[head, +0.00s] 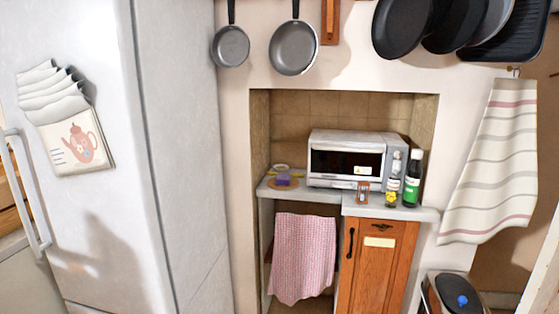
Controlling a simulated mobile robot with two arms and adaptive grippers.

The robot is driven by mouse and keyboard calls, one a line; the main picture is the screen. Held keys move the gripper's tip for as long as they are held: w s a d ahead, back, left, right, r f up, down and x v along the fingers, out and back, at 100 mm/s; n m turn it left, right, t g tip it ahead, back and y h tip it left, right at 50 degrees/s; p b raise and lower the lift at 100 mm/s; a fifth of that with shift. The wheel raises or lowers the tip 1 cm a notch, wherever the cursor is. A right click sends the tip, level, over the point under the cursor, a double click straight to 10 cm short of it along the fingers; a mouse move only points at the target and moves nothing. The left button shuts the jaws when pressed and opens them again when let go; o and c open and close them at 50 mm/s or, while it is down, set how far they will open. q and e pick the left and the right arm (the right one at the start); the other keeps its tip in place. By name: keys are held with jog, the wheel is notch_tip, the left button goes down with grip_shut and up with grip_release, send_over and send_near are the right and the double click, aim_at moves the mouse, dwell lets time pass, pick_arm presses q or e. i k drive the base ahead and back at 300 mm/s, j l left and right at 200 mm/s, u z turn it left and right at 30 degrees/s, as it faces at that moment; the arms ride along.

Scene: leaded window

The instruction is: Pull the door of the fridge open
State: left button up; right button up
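The fridge (105,215) stands at the left of the head view, tall and light grey-white. Its front door looks shut, with no gap visible along its edge. A long vertical handle (26,190) sits on the door's left side, at the left edge of the view. Papers and a teapot picture (78,145) hang on the door above and right of the handle. Neither of my grippers shows in the view. A dark shadow falls on the lower part of the door.
Right of the fridge, an alcove holds a small oven (345,160) and bottles (412,180) on a shelf. Below are a pink checked cloth (302,258) and a wooden cabinet (375,268). Pans (294,47) and a striped towel (495,160) hang on the wall. A bin (455,293) stands lower right.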

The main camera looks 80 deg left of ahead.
aim_at(100, 233)
jog(key=u, duration=4.05)
